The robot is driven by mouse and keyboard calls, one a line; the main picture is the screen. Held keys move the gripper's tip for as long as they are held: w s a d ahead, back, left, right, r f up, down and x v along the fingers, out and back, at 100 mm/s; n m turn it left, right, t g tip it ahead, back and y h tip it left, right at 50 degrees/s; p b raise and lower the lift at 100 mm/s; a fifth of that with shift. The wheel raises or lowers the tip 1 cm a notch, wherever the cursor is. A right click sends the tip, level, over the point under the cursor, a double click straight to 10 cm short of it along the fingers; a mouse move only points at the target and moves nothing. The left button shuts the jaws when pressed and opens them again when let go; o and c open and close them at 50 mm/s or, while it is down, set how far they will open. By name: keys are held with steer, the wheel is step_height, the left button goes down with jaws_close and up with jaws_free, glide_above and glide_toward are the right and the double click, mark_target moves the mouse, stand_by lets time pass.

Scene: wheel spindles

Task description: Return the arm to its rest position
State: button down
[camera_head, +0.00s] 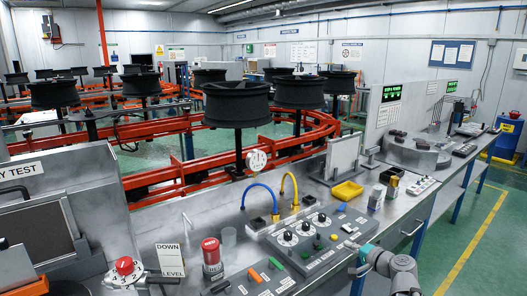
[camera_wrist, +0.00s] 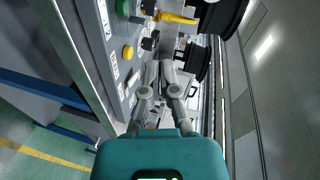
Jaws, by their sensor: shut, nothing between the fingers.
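My arm (camera_head: 400,272) shows at the lower right of the head view, in front of the bench edge. My gripper (camera_wrist: 160,68) shows in the wrist view with its grey fingers together and nothing between them. In the head view my gripper (camera_head: 351,247) is by the right end of the grey control panel (camera_head: 330,250). I cannot tell whether it touches the panel, but it looks apart from it.
Green floor (camera_head: 440,240) is clear at right.

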steer(key=s+a+f+n+g+h, duration=0.1)
steer(key=s+a+f+n+g, duration=0.4)
steer(key=a+f, duration=0.35)
steer(key=s+a+f+n+g+h+b, duration=0.1)
steer(key=s+f+n+g+h+b, duration=0.1)
steer(key=s+f+g+h+b, duration=0.45)
steer(key=s+f+n+g+h+b, duration=0.1)
steer(key=s+f+n+g+b, duration=0.2)
steer(key=f, duration=0.7)
step_height(320, 180, up, 20)
steer(key=t+p, duration=0.1)
steer(key=p, duration=1.8)
steer(key=shift+s+a, duration=0.15)
steer(key=shift+s, duration=0.1)
steer(key=shift+r+y, duration=0.1)
steer(key=shift+y, duration=0.15)
